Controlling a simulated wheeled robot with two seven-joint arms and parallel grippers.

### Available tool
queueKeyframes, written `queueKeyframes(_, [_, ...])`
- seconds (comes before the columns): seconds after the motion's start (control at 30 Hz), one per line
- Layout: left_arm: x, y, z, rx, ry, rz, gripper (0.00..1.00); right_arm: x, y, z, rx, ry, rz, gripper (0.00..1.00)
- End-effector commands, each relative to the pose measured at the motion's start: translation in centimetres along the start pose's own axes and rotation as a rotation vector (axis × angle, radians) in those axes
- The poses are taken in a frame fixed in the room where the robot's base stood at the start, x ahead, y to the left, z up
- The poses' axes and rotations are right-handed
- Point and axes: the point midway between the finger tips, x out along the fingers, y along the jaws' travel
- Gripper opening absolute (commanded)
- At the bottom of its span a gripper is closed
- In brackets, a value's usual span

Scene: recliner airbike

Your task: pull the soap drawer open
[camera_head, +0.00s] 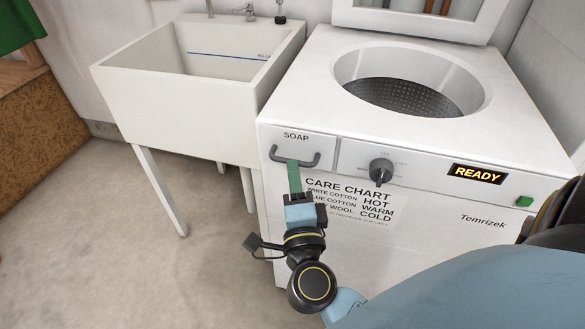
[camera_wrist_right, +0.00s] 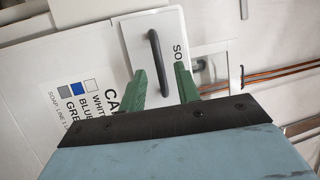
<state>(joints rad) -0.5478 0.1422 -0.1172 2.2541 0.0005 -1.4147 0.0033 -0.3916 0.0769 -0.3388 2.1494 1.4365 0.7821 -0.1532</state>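The soap drawer (camera_head: 290,143) is a white panel marked SOAP at the washer's upper left front. It looks shut, flush with the front in the head view. Its dark grey bar handle (camera_head: 312,160) runs across the panel. In the right wrist view the handle (camera_wrist_right: 155,50) stands upright on the drawer front (camera_wrist_right: 137,40). My right gripper (camera_head: 294,164) has green fingers pointing at the handle. In the wrist view the fingers (camera_wrist_right: 161,72) are apart, with the handle's lower end between their tips. Contact cannot be told. My left gripper is not in view.
The white washer (camera_head: 420,214) has a round open drum (camera_head: 405,96), a dark knob (camera_head: 381,171), a READY display (camera_head: 477,175) and a green button (camera_head: 524,202). A white sink (camera_head: 180,105) on legs stands to the left. The floor (camera_head: 90,240) at lower left is clear.

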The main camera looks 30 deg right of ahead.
Motion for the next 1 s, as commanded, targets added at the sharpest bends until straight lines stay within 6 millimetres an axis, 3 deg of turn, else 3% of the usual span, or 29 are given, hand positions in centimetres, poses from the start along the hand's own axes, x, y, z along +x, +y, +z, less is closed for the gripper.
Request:
queueKeyframes(0.2, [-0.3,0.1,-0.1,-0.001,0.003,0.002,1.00,2.3,0.0,0.0,-0.002,0.000,-0.001,0.32])
queueKeyframes(0.53, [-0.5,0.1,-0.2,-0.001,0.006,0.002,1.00,2.7,0.0,0.0,-0.002,-0.001,0.000,0.32])
queueKeyframes(0.8, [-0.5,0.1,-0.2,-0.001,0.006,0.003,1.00,2.7,0.1,0.0,-0.002,-0.001,0.001,0.00])
queueKeyframes(1.0, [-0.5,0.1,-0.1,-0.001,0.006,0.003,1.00,2.7,0.1,0.0,-0.002,-0.001,0.001,0.00])
